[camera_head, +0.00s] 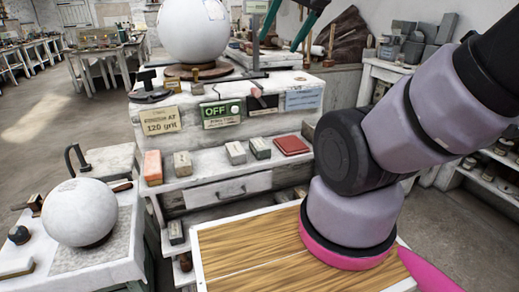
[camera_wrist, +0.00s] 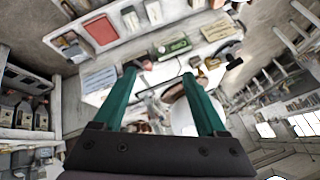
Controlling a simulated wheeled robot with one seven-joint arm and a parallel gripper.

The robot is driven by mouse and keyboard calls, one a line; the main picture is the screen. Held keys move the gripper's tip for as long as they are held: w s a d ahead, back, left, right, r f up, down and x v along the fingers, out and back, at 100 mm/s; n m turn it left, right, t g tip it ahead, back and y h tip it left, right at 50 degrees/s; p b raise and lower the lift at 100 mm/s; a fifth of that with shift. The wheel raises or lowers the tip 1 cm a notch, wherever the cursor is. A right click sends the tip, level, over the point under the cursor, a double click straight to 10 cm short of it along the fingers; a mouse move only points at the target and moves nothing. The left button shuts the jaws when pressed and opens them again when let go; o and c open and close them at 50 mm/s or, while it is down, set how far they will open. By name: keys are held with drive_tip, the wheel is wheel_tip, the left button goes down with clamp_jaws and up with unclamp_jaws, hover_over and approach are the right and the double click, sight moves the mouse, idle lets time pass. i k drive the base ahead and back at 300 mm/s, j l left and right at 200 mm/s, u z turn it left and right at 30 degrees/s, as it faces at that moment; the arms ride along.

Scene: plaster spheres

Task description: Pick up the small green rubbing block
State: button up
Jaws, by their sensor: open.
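A small block with a grey-green side (camera_head: 260,148) lies on the front ledge of the white workbench, between a pale grey block (camera_head: 235,152) and a flat red pad (camera_head: 291,145). It looks like the green rubbing block, but its colour is faint. In the wrist view it seems to be the block (camera_wrist: 130,18) beside the red pad near the top edge. My gripper (camera_head: 281,42) has dark green fingers coming down from the top edge in the head view. In the wrist view my gripper (camera_wrist: 159,73) is open, with nothing between its fingers, apart from the block.
An orange block (camera_head: 152,167) and a beige block (camera_head: 182,163) lie further left on the ledge. A large white sphere (camera_head: 193,30) stands on the bench top behind signs. Another sphere (camera_head: 79,212) rests on the left table. A wooden top (camera_head: 262,250) is bare in front.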

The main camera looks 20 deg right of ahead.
sight(258, 148)
drive_tip(key=l+u, duration=0.15)
drive_tip(key=l, duration=0.5)
drive_tip(key=l+u, duration=0.1)
drive_tip(key=l, duration=0.5)
drive_tip(key=l+u, duration=0.15)
drive_tip(key=l, duration=0.5)
drive_tip(key=l+u, duration=0.15)
drive_tip(key=l, duration=0.5)
drive_tip(key=l+u, duration=0.1)
drive_tip(key=l, duration=0.5)
drive_tip(key=k+l+u, duration=0.15)
drive_tip(key=l, duration=0.5)
drive_tip(key=k+l+u, duration=0.15)
drive_tip(key=l, duration=0.45)
drive_tip(key=k+l+u, duration=0.1)
drive_tip(key=l, duration=0.5)
drive_tip(key=i+j+u, duration=0.15)
drive_tip(key=j, duration=0.3)
drive_tip(key=i+j+u, duration=0.15)
drive_tip(key=j, duration=0.3)
drive_tip(key=i+j+u, duration=0.15)
drive_tip(key=j, duration=0.25)
drive_tip(key=i+j+u, duration=0.15)
drive_tip(key=j, duration=0.25)
drive_tip(key=i+j+u, duration=0.15)
drive_tip(key=i+j, duration=0.2)
